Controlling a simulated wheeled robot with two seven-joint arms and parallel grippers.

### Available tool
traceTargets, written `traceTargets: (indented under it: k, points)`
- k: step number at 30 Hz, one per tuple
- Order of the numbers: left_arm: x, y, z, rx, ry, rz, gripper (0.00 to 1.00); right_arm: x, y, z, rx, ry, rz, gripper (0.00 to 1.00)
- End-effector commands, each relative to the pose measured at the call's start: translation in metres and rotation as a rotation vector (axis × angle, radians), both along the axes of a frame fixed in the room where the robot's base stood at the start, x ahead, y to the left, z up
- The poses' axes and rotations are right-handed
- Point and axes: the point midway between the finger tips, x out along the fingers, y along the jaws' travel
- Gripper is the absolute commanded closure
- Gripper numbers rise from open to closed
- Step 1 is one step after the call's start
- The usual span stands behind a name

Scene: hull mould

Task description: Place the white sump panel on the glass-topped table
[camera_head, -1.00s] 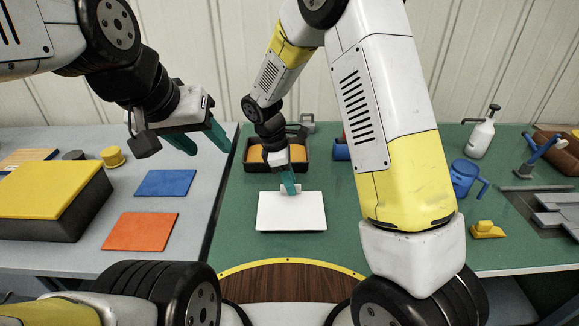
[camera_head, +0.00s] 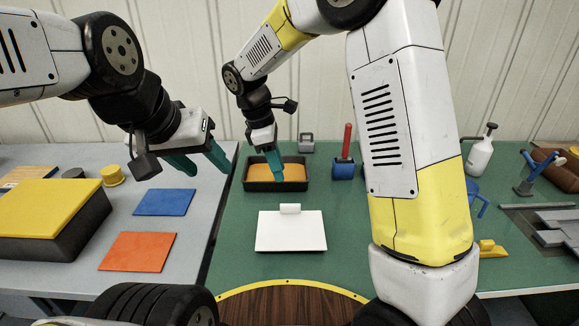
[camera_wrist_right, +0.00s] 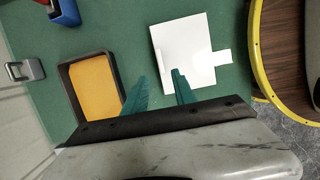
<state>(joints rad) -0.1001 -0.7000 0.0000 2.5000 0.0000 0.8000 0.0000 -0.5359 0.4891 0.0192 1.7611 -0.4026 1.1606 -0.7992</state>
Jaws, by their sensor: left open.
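The white sump panel (camera_head: 290,235) lies flat on the green-topped table (camera_head: 390,290), with a white upright grip on its far edge. In the right wrist view the panel (camera_wrist_right: 188,55) shows a small tab on its right side. My right gripper (camera_head: 277,178) is above the table, beyond the panel and in front of the orange-filled tray in the head view. Its fingers (camera_wrist_right: 158,88) are apart and empty in the wrist view. My left gripper (camera_head: 208,171) is open and empty above the grey table. I cannot tell which tabletop is glass.
The black tray (camera_head: 300,187) with orange filling stands behind the panel. A blue holder with a red handle (camera_head: 345,165) is to its right. Blue (camera_head: 165,202) and orange (camera_head: 138,251) sheets and a yellow-topped block (camera_head: 45,205) lie on the grey table.

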Motion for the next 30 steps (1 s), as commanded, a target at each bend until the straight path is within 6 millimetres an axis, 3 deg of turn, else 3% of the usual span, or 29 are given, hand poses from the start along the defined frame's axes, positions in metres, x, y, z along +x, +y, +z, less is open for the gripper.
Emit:
traceTargets:
  k: [4, 7, 15, 24, 30]
  points:
    - [0.0, 0.0, 0.0, 0.0, 0.0, 0.0, 0.5, -0.008, -0.019, 0.025, 0.053, -0.044, -0.102, 0.68]
    - [0.0, 0.0, 0.0, 0.0, 0.0, 0.0, 0.5, -0.023, -0.045, 0.051, 0.129, -0.104, -0.255, 0.68]
    - [0.0, 0.0, 0.0, 0.0, 0.0, 0.0, 0.5, -0.09, -0.116, 0.111, 0.39, -0.286, -0.769, 0.68]
    - [0.0, 0.0, 0.0, 0.0, 0.0, 0.0, 0.5, -0.166, -0.158, 0.132, 0.674, -0.444, -1.271, 0.68]
    - [0.0, 0.0, 0.0, 0.0, 0.0, 0.0, 0.5, -0.186, -0.165, 0.132, 0.769, -0.485, -1.421, 0.68]
